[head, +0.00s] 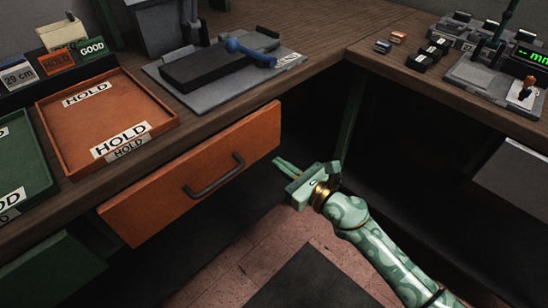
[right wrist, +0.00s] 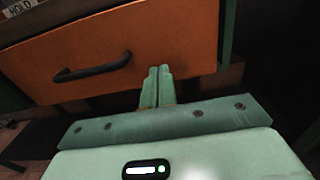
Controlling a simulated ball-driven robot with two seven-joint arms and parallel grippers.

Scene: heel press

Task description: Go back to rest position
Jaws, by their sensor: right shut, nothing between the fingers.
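My right gripper (head: 287,167) is mint green and shut, with nothing between its fingers. In the head view it hangs in the open space just right of the orange drawer front (head: 203,175), below the bench top. In the right wrist view its two fingers (right wrist: 157,86) are together, in front of the lower part of the drawer front (right wrist: 165,40). The dark drawer handle (right wrist: 92,68) is left of the fingers, apart from them. My left gripper is in neither view.
The wooden bench (head: 325,45) turns a corner. An orange HOLD tray (head: 108,110) and a grey press with a blue lever (head: 240,47) stand on it. A device with a green display (head: 530,55) is at the right. Floor (head: 265,245) shows below my right arm.

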